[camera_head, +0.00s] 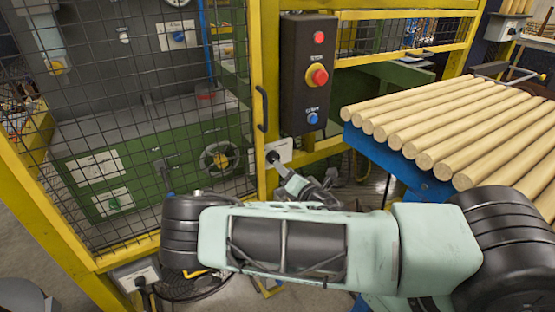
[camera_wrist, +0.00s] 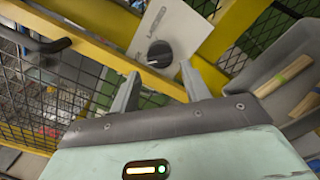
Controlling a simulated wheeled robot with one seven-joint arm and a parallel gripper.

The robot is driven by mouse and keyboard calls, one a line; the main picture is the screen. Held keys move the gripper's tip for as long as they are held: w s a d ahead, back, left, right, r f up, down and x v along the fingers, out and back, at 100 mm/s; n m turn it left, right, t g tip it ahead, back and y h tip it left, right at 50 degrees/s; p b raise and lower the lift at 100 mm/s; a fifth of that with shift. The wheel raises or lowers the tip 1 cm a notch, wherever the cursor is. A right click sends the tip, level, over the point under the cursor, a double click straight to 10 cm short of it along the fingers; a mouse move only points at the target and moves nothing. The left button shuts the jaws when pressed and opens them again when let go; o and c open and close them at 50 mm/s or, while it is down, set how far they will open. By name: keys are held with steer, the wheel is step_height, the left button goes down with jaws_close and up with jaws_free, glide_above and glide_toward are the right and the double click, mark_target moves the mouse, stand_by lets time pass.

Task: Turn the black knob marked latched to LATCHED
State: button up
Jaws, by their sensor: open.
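The black knob (camera_wrist: 159,54) sits on a white plate (camera_wrist: 178,28) fixed to the yellow frame. A short white mark shows on the knob's lower left part, and lettering on the plate is hard to read. In the head view the plate (camera_head: 285,147) is on the yellow post below the button box, with the dark knob (camera_head: 272,157) at its left. My gripper (camera_wrist: 159,73) is open and empty. Its two fingers point toward the knob, one on each side in the wrist picture, with the knob beyond the tips. In the head view my arm partly hides the gripper.
A dark button box (camera_head: 308,75) with red and blue buttons hangs above the plate. A mesh door (camera_head: 150,100) with a black handle (camera_head: 262,108) is to the left. Wooden rods (camera_head: 450,125) lie on a blue-framed rack at the right.

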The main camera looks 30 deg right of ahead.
mark_target(274, 158)
steer(key=shift+w+p, duration=0.45)
steer(key=shift+w, duration=2.3)
steer(key=c, duration=0.7)
